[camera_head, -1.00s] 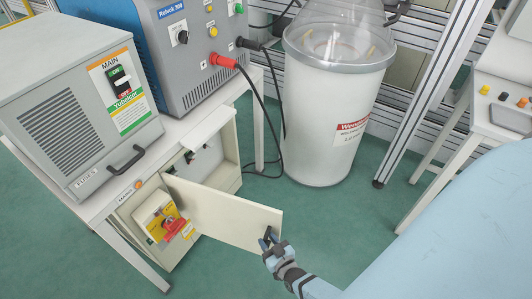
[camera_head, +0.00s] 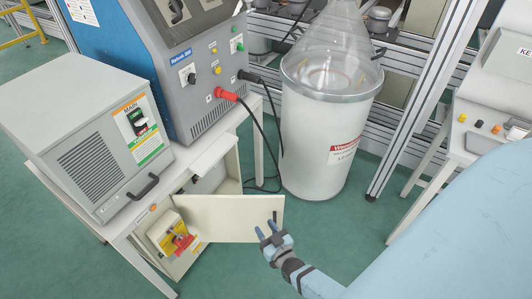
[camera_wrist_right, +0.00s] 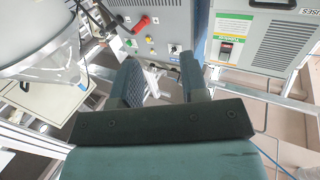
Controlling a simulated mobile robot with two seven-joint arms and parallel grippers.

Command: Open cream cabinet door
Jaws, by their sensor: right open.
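The cream cabinet door (camera_head: 222,218) stands swung out from the low cabinet (camera_head: 232,172) in the head view, and part of the interior shows behind it. A small dark handle (camera_head: 275,216) sits near its free edge. My right gripper (camera_head: 266,232) is open and empty just in front of that free edge, close to the handle; I cannot tell whether it touches the door. In the right wrist view the two fingers (camera_wrist_right: 160,82) are spread apart with nothing clearly held between them. My left gripper is not in view.
A grey MAIN box (camera_head: 90,135) and a blue-grey welding unit (camera_head: 195,85) stand on the bench above the cabinet. A yellow and red switch (camera_head: 176,238) sits at the cabinet front. A white drum (camera_head: 325,140) and hanging cables (camera_head: 262,140) are behind the door. Green floor is clear in front.

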